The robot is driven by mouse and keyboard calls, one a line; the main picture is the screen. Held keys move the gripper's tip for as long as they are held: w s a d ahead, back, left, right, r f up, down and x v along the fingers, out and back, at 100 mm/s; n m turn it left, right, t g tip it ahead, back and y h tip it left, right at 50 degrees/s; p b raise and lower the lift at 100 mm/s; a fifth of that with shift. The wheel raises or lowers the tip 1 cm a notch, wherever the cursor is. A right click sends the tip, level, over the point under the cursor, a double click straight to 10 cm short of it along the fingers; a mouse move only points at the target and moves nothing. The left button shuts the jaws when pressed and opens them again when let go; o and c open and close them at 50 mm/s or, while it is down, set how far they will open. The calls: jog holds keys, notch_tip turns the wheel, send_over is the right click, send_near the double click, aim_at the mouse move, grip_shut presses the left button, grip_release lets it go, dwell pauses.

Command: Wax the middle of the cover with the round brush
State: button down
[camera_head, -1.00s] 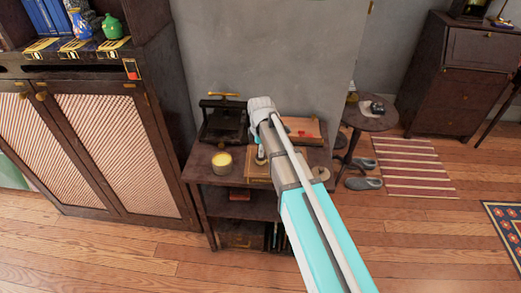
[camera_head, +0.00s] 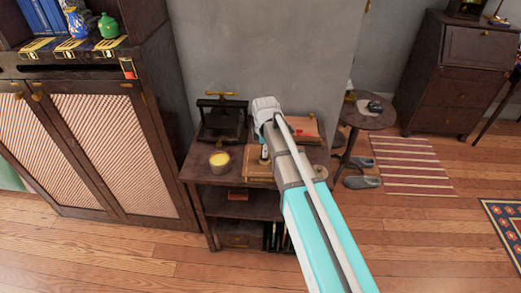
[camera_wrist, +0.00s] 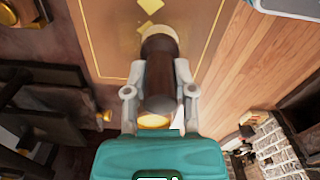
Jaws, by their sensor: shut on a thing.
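My gripper (camera_wrist: 160,90) is shut on the round brush (camera_wrist: 160,70), a dark cylinder with a brass-coloured butt and a pale end. In the wrist view the brush's pale end points at the brown cover (camera_wrist: 112,45), which has a gold border and gold diamond shapes. The pale end overlaps the cover near a diamond; I cannot tell whether it touches. In the head view the cover (camera_head: 251,172) lies on the small dark table, partly hidden by my arm. An open tin of yellow wax (camera_head: 219,160) stands to its left.
A dark press (camera_head: 223,122) stands at the table's back left. A brown board with a red item (camera_head: 305,130) lies at the back right. A grey wall (camera_head: 270,50) rises behind. A round side table (camera_head: 368,118) stands to the right.

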jog(key=shift+d, duration=0.95)
jog(key=shift+d, duration=0.15)
jog(key=shift+s+d, duration=0.15)
jog(key=shift+d, duration=1.7)
jog(key=shift+d, duration=0.15)
jog(key=shift+s+d+f, duration=0.1)
jog(key=shift+d, duration=1.75)
jog(key=shift+a, duration=0.15)
jog(key=shift+a, duration=1.9)
